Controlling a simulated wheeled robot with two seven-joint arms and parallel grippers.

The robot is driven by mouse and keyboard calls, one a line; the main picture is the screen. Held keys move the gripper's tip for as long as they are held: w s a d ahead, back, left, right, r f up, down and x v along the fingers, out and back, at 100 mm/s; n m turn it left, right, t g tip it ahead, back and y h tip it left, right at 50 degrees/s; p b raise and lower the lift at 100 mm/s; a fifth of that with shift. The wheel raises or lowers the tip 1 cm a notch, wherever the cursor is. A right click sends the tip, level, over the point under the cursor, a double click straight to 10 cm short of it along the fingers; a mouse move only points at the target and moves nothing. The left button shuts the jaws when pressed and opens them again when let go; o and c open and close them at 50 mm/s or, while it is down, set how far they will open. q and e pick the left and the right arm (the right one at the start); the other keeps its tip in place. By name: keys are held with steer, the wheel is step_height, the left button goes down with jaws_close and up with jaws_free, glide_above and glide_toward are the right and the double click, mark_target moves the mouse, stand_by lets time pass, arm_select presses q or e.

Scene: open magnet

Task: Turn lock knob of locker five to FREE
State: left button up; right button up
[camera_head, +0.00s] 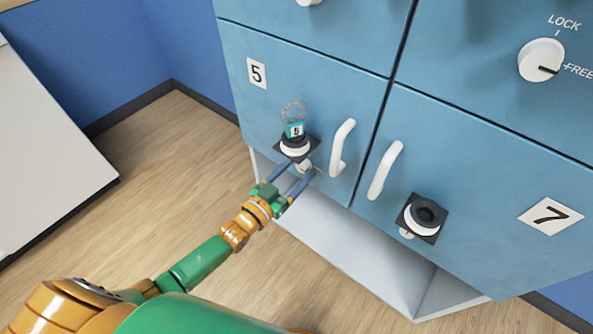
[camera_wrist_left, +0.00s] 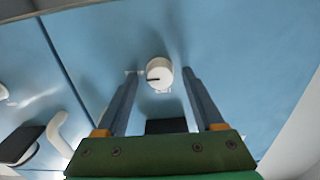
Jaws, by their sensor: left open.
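The locker five door (camera_head: 330,95) is blue and carries the number 5 label. Its small white lock knob (camera_head: 304,166) sits below a black holder, partly hidden by my left gripper (camera_head: 300,175). In the left wrist view the round white knob (camera_wrist_left: 160,73) shows whole. Its dark pointer mark points left, toward a small label too blurred to read; another label lies below it. My left gripper (camera_wrist_left: 161,78) is open, with one finger on each side of the knob and visible gaps to it. My right gripper is not in view.
A key ring with a teal tag (camera_head: 295,130) stands at locker five's black holder (camera_head: 313,148). White handles (camera_head: 342,147) stick out beside it. Locker seven (camera_head: 480,200) is to the right. Its black holder (camera_head: 436,226) is empty. A white panel (camera_head: 50,140) stands at the left.

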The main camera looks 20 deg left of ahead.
arm_select(q)
steer(key=v, duration=0.7)
steer(key=shift+p, duration=0.45)
steer(key=s+a+f+n+g+y, duration=0.1)
steer(key=s+f+g+y, duration=0.15)
steer(key=f, duration=0.45)
steer(key=s+a+f+g+y, duration=0.1)
steer(key=s+a+f+g, duration=0.2)
steer(key=f, duration=0.5)
steer(key=s+f+n+g+y, duration=0.1)
steer(key=s+f+g, duration=0.1)
steer(key=s+f, duration=0.4)
steer(key=s+f+g+y, duration=0.1)
steer(key=s+f+g, duration=0.4)
steer(key=s+f, duration=0.45)
steer(key=s+d+f+g, duration=0.2)
steer(key=s+g, duration=0.2)
steer(key=s, duration=0.8)
step_height(320, 180, up, 13)
steer(key=p, duration=1.2)
steer(key=shift+w+a+f+y, duration=0.2)
steer(key=shift+w+a+y, duration=0.15)
steer(key=shift+w, duration=0.15)
